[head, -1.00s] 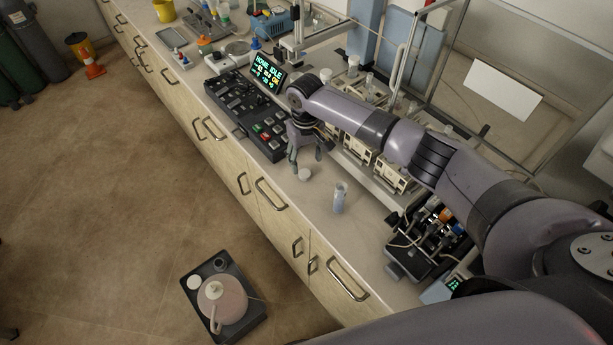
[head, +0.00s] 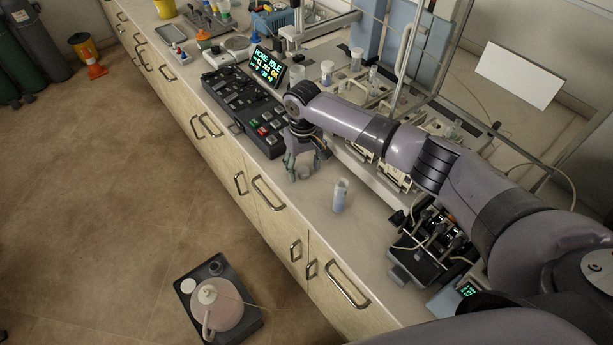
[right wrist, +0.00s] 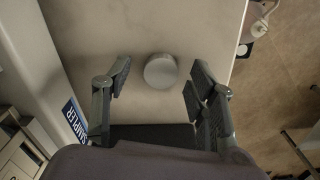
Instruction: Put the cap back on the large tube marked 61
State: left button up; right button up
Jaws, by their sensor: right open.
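The cap (head: 305,174) is a small pale round piece lying on the bench top near its front edge. The large tube (head: 340,196) stands upright and uncapped on the bench to the right of the cap, with a bluish-grey body; its number cannot be read. My right gripper (head: 305,170) is open and low over the bench, with its fingers around the cap. In the right wrist view the cap (right wrist: 160,71) lies between the spread fingertips (right wrist: 157,82), with a gap on both sides. My left gripper is not in view.
A black control panel (head: 243,112) with a lit screen (head: 267,64) stands left of the gripper. Racks and vessels (head: 372,80) are behind the arm. A dark device with tubing (head: 425,240) sits right of the tube. Bare bench surrounds cap and tube.

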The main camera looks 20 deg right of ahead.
jog(key=shift+a+f, duration=0.1)
jog(key=shift+c, duration=0.2)
jog(key=c, duration=0.7)
